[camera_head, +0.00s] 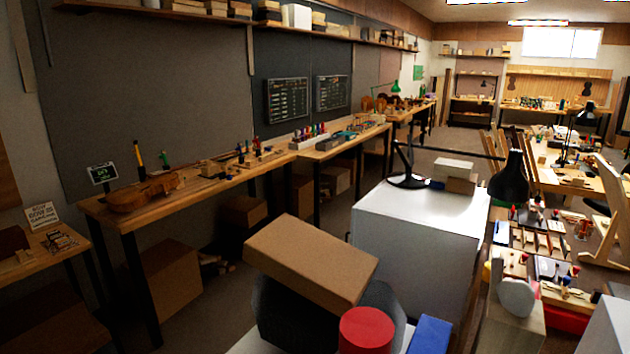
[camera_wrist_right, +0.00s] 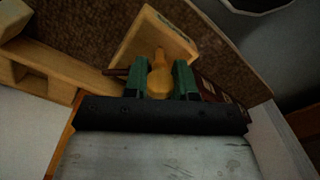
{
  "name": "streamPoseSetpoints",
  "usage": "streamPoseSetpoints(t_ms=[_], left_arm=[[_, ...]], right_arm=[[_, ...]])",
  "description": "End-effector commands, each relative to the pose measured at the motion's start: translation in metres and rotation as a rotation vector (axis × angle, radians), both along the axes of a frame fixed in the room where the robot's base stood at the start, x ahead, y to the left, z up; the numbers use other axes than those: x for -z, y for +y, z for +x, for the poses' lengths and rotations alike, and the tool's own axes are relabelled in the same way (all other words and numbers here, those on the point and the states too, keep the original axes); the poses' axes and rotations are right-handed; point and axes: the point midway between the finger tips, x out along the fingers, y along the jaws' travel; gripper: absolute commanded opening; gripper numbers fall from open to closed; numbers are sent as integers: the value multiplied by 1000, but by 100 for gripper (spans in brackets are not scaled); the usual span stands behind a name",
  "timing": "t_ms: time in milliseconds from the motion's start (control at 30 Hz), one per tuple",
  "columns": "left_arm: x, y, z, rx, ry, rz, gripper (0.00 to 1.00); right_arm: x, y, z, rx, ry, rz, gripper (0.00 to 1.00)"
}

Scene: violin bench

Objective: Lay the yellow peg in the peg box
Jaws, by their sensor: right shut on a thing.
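In the right wrist view my right gripper (camera_wrist_right: 160,86) has green fingers closed on the sides of a yellow-tan peg (camera_wrist_right: 158,78). The peg has a rounded body and a narrower knob at its far end. Just beyond the peg is a light wooden piece (camera_wrist_right: 150,32) with a flat face and raised edges; I cannot tell whether it is the peg box or whether the peg touches it. I cannot single out the peg or the peg box in the head view. Neither gripper shows in the head view, and my left gripper is in no frame.
In the head view a violin (camera_head: 143,192) lies on the left wooden bench (camera_head: 215,186). A cardboard box (camera_head: 312,258), a red cylinder (camera_head: 366,330) and a white cabinet (camera_head: 420,240) with a black lamp (camera_head: 510,178) stand in front. Wooden frame pieces (camera_wrist_right: 62,66) lie left of my right gripper.

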Motion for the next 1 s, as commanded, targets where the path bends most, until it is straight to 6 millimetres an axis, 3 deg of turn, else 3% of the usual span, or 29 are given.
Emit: streamPoseSetpoints(t_ms=[1000], left_arm=[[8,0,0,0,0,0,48]], right_arm=[[14,0,0,0,0,0,1]])
